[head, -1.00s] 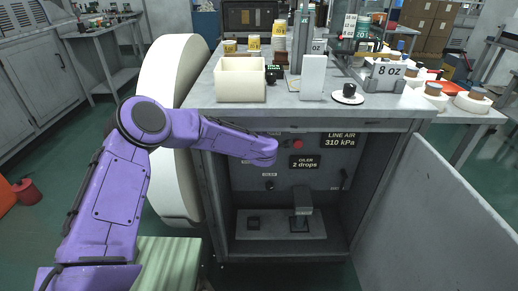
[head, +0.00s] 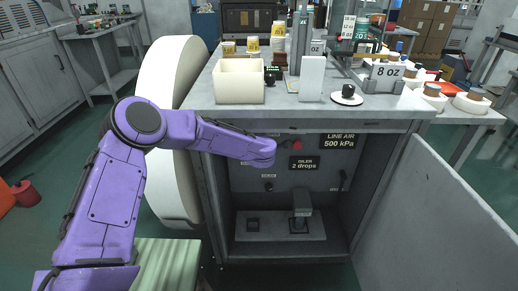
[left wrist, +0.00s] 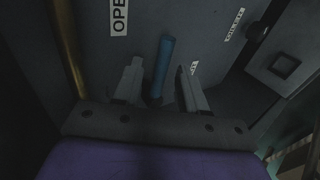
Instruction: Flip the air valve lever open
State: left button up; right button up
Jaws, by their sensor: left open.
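The blue lever (left wrist: 164,60) shows in the left wrist view on the grey panel, roughly upright in the picture. A white label beginning "OPE" (left wrist: 119,17) sits to its upper left. My left gripper (left wrist: 158,80) is open, with one finger on each side of the lever's lower part; I cannot tell whether either touches it. In the head view my left arm reaches into the cabinet and hides the lever. The "LINE AIR" display (head: 339,140) reads 500 kPa. My right gripper is not in view.
The cabinet (head: 285,190) is open, its door (head: 440,215) swung out to the right. A red button (head: 297,145) and an oiler sign (head: 304,163) are near my left wrist. A brass pipe (left wrist: 68,50) runs left of the lever. A large white roll (head: 170,130) stands beside the cabinet.

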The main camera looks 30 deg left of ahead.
pick_arm(q)
jog(key=v, duration=1)
jog(key=shift+p, duration=0.35)
jog(key=shift+d+r, duration=0.1)
jog(key=shift+d, duration=0.05)
